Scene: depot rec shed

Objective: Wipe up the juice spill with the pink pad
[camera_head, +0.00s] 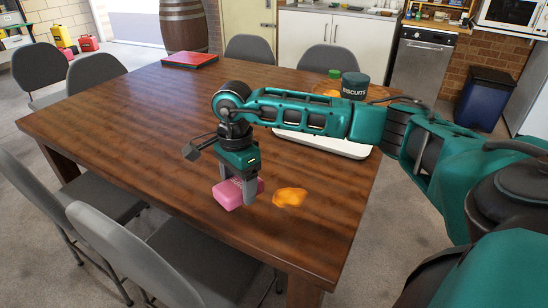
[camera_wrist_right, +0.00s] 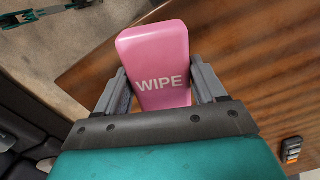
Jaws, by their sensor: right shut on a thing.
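The pink pad (camera_head: 230,195), marked "WIPE", is between the fingers of my right gripper (camera_head: 243,191). In the right wrist view the pad (camera_wrist_right: 158,65) sits between both fingers of the gripper (camera_wrist_right: 160,90), which is shut on it. The orange juice spill (camera_head: 290,197) lies on the wooden table just right of the pad, apart from it in the head view. Whether the pad touches the tabletop I cannot tell. My left gripper is not in view.
The wooden table (camera_head: 140,120) has free room on its left. A white tray (camera_head: 320,145) lies behind my right arm, near a dark biscuit tin (camera_head: 355,86) and a green-lidded item (camera_head: 334,74). A red flat box (camera_head: 190,60) is at the far edge. Grey chairs (camera_head: 125,250) surround the table.

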